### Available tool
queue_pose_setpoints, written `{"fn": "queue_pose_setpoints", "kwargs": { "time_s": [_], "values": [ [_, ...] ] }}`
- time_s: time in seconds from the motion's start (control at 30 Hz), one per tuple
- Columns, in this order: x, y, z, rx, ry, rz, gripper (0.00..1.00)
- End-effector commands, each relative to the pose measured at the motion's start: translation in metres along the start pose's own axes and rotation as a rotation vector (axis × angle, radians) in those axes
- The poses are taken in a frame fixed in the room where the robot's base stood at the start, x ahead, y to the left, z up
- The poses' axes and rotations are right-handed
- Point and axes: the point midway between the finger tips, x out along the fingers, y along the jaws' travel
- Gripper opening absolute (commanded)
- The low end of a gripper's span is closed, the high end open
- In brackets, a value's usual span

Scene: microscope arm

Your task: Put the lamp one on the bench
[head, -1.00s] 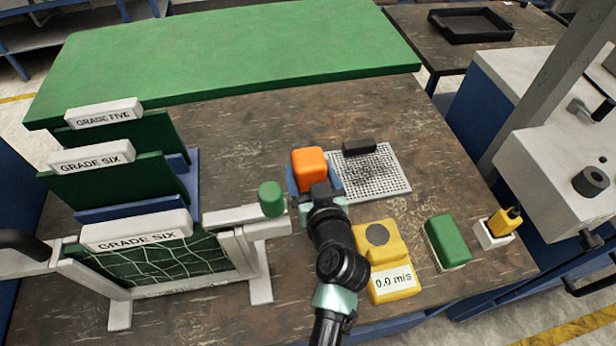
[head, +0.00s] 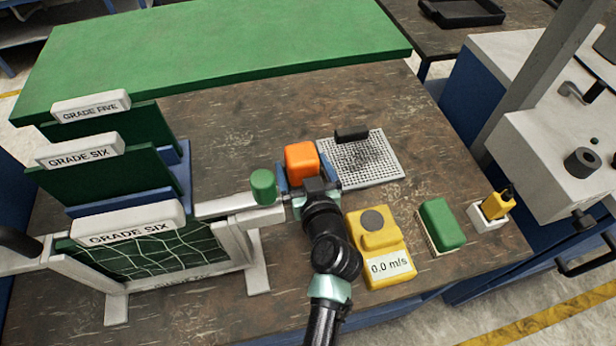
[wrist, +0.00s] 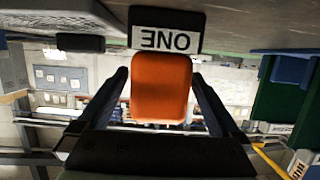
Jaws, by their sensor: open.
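The orange lamp (head: 302,160) stands on the brown worktop, between the net frame and the perforated plate. In the wrist view the orange lamp (wrist: 161,88) appears upside down, with a white label reading ONE (wrist: 166,38) at its base. My gripper (head: 306,174) is at the lamp; in the wrist view my gripper (wrist: 160,76) is open, with one finger on each side and visible gaps between fingers and lamp. The head view partly hides the lamp's lower part behind my gripper. The brown bench top (head: 240,130) lies under it, with a green surface (head: 220,50) behind.
A perforated plate (head: 385,165) with a black block (head: 351,134) lies right. A yellow meter (head: 379,250) and green block (head: 441,224) are nearer right. Bare brown top lies behind the lamp.

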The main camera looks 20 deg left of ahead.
Motion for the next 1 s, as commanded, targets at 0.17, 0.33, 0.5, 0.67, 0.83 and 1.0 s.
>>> {"fn": "queue_pose_setpoints", "kwargs": {
  "time_s": [0.17, 0.33, 0.5, 0.67, 0.83, 1.0],
  "values": [
    [-0.021, 0.001, 0.001, 0.002, 0.0, 0.002, 1.0],
    [-0.055, 0.0, 0.001, 0.002, 0.001, 0.003, 1.0],
    [-0.088, 0.0, 0.001, 0.001, -0.001, 0.003, 1.0],
    [-0.11, 0.001, 0.001, 0.001, 0.0, 0.002, 1.0],
    [-0.12, 0.0, 0.0, 0.001, 0.0, 0.0, 1.0],
    [-0.119, 0.006, -0.013, -0.014, 0.015, 0.017, 1.0]
  ]
}}
